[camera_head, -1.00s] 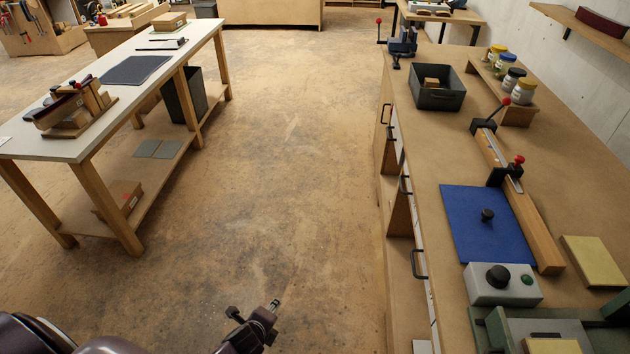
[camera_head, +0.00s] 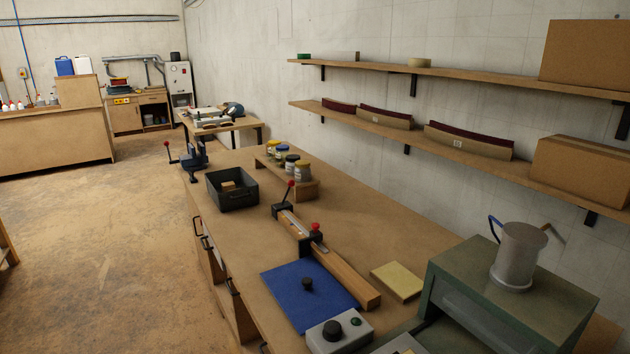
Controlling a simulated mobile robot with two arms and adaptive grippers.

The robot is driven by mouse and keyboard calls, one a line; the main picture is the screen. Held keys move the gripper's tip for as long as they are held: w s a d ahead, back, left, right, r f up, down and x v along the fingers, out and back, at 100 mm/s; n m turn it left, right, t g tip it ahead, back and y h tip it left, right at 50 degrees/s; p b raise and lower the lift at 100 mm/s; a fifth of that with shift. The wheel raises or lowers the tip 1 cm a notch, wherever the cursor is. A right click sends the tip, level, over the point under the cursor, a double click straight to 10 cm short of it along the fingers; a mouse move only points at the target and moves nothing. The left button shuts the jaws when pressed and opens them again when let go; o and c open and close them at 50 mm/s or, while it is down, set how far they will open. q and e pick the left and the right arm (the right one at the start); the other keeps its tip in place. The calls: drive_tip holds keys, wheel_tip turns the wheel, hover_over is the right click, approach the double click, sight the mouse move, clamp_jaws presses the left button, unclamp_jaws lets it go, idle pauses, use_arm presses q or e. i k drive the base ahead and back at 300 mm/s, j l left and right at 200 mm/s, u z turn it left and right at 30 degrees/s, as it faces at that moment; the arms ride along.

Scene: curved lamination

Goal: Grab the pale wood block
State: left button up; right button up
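A small pale wood block (camera_head: 228,186) lies inside a dark grey open bin (camera_head: 236,201) on the workbench at the right; the bin wall hides its lower part. A larger pale yellowish flat block (camera_head: 397,281) lies on the bench top, right of the long wooden bar of the clamp jig. I cannot tell for sure which of the two is the block named in the task. Neither of my grippers shows in the head view.
The workbench (camera_head: 350,212) also bears a clamp jig (camera_head: 325,257), a blue mat (camera_head: 287,302), a control box (camera_head: 340,335), a jar rack (camera_head: 290,178), a vise (camera_head: 193,161) and a green machine (camera_head: 515,295) with a metal pot (camera_head: 519,258). Open floor (camera_head: 100,240) lies left.

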sight(228, 186)
drive_tip(key=i+j+z, duration=0.2)
drive_tip(key=j, duration=0.15)
drive_tip(key=i+j+z, duration=0.45)
drive_tip(key=j, duration=0.25)
drive_tip(key=j+z, duration=0.25)
drive_tip(key=j, duration=0.15)
drive_tip(key=i+j, duration=0.05)
